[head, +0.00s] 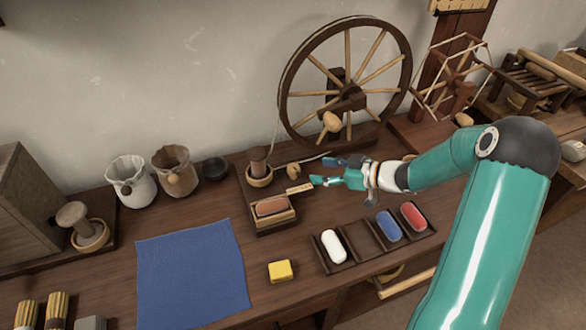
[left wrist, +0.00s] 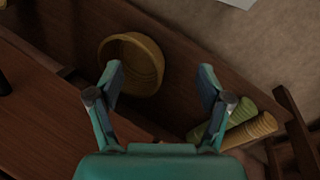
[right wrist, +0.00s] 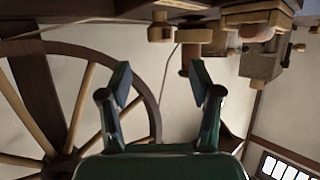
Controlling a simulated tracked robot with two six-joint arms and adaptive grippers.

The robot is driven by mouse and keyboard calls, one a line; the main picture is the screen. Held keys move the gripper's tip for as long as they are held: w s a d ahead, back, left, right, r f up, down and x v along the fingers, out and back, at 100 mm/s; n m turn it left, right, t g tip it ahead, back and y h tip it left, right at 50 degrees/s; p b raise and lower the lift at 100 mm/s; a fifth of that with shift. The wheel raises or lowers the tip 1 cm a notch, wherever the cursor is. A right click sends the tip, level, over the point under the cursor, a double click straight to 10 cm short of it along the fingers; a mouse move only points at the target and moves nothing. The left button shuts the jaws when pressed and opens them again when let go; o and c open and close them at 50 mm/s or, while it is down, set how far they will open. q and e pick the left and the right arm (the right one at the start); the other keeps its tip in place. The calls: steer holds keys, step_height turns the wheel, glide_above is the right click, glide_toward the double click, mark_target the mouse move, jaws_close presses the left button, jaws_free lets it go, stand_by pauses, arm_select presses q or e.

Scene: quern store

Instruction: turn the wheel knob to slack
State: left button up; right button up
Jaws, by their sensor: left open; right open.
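The spinning wheel (head: 284,92) stands upright at the back of the bench and shows at left in the right wrist view (right wrist: 150,90). A small pale wooden knob (head: 293,170) sits on its base board, behind a pale strip (head: 299,188) whose marks are too small to read. My left gripper (left wrist: 160,78) is open and empty.
A brown spool (head: 258,160) and a box with a brown block (head: 271,206) stand left of my right gripper. A tray (head: 363,238) of coloured pieces, a yellow block (head: 280,271) and a blue cloth (head: 192,272) lie in front. A basket (left wrist: 132,64) is beyond my left gripper.

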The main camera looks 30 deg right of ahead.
mark_target(297, 168)
steer(key=b+x, duration=0.1)
steer(key=x, duration=0.9)
steer(key=shift+w+f, duration=0.1)
steer(key=shift+f, duration=0.05)
